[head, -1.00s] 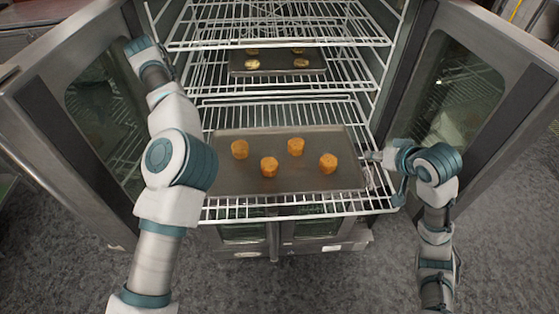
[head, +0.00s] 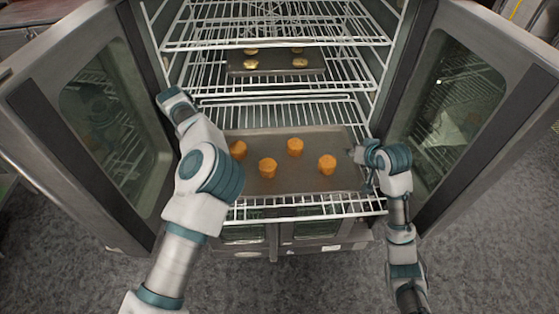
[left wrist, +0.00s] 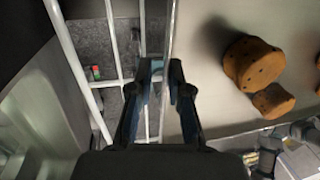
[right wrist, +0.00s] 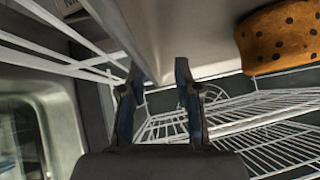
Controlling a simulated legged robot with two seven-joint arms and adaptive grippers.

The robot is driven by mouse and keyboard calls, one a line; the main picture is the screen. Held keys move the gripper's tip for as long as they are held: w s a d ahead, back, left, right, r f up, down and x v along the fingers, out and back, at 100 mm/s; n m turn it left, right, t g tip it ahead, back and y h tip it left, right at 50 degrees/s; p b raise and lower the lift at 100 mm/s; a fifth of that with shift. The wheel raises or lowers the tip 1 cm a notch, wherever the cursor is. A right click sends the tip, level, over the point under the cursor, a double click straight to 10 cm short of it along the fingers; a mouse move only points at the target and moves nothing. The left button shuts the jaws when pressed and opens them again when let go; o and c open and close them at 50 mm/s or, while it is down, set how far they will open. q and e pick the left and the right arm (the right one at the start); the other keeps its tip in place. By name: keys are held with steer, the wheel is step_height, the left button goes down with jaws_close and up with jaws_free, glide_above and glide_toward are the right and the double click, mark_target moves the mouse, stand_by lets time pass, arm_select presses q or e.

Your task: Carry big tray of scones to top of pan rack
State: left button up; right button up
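The big metal tray (head: 310,180) lies on a wire shelf in the open oven, with several orange-brown scones (head: 295,147) on it. My right gripper (head: 353,154) is at the tray's right edge. In the right wrist view its fingers (right wrist: 158,68) are apart, with the tray's rim (right wrist: 155,35) between them. My left gripper is hidden behind my left arm in the head view. In the left wrist view its fingers (left wrist: 160,70) are at the tray's rim (left wrist: 170,30), fairly close together; whether they press on it is unclear. The left wrist view also shows scones (left wrist: 252,62).
A smaller tray (head: 276,61) with several scones sits on a shelf farther back and above. Oven doors stand open at left (head: 105,130) and right (head: 455,110). White wire shelves (head: 275,42) lie above the big tray. No pan rack is identifiable.

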arm_select(q)
steer(key=shift+s+d, duration=0.15)
steer(key=shift+d, duration=0.2)
arm_select(e)
steer(key=shift+d, duration=0.35)
arm_select(q)
steer(key=shift+d, duration=0.15)
steer(key=shift+c, duration=1.2)
arm_select(e)
steer(key=shift+d, duration=0.15)
steer(key=shift+c, duration=1.3)
arm_select(q)
steer(key=shift+d, duration=0.15)
jaws_close()
arm_select(e)
steer(key=shift+d+f, duration=0.1)
steer(key=shift+d, duration=0.05)
jaws_close()
arm_select(q)
steer(key=shift+d, duration=0.1)
steer(key=shift+a, duration=0.2)
